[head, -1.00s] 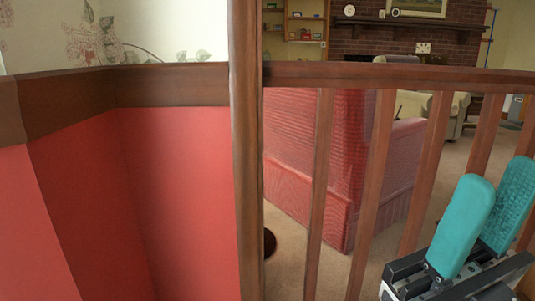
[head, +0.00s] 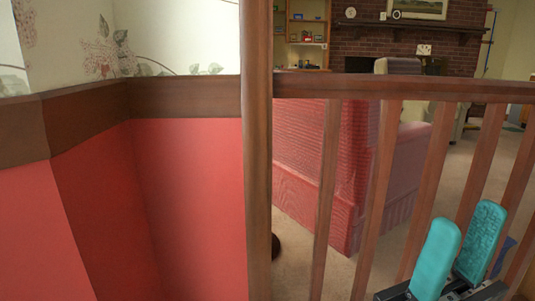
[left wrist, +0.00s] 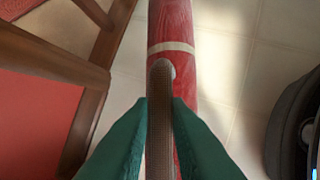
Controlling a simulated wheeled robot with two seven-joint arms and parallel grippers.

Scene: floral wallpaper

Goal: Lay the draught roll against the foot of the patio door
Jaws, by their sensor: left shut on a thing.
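In the left wrist view my left gripper (left wrist: 160,104) has its teal fingers shut on a brown strap-like handle (left wrist: 160,80). The handle lies along a long red roll with a pale band, which looks like the draught roll (left wrist: 171,22). The roll runs up out of the picture above a pale tiled floor, and its ends are out of sight. The left gripper and the roll are not in the head view. My right gripper (head: 468,235) is at the lower right of the head view, its teal fingers apart with nothing between them. I see no patio door.
A wooden railing with slanting balusters (head: 327,190) and a post (head: 258,180) stands ahead. A red wall (head: 190,200) with a brown rail is at left. Behind the railing are a red sofa (head: 330,170) and a brick fireplace (head: 440,45). Pale tiles (left wrist: 220,60) show below.

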